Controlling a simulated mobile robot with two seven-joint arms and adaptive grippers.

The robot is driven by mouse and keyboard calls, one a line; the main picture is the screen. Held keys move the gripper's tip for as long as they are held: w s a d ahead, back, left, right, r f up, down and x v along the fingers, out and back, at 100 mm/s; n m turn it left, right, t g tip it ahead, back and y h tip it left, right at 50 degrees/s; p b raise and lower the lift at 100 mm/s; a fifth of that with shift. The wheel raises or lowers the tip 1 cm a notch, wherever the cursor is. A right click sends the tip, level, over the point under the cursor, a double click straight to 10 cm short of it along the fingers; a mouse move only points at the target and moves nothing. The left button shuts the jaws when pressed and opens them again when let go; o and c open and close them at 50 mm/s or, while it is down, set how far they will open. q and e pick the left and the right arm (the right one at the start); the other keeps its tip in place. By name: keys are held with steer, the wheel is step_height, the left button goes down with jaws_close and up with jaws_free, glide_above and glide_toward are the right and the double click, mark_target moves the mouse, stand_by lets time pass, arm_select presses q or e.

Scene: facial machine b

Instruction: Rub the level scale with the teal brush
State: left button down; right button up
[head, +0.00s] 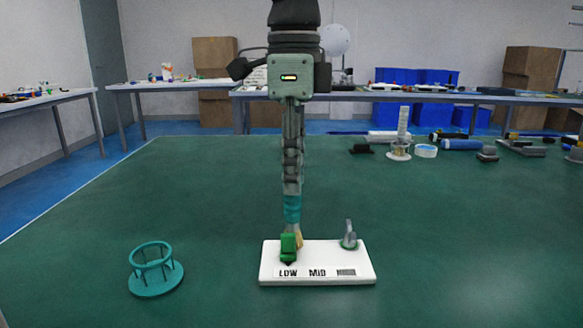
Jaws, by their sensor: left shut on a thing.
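A white panel (318,256) lies on the green table. Its front strip, the level scale (314,272), reads LOW and MID, with a grey smudged patch (346,272) over the right end. A green block (288,246) stands on the panel above LOW, and a small grey lever (349,236) stands at the right. My left gripper (292,186) points straight down over the panel's left part, shut on the teal brush (292,208). The brush is upright, its tan bristles partly hidden behind the green block; I cannot tell whether they touch the panel. My right gripper is not in view.
An empty teal ring holder (154,272) stands left of the panel. Several tools and parts, including a white roll (426,151) and a blue cylinder (461,144), lie at the back right.

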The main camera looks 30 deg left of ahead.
arm_select(q)
steer(key=shift+r+p, duration=2.2)
steer(key=shift+r, duration=0.8)
steer(key=shift+r+p, duration=1.25)
steer(key=shift+r, duration=0.3)
steer(key=shift+a, duration=0.1)
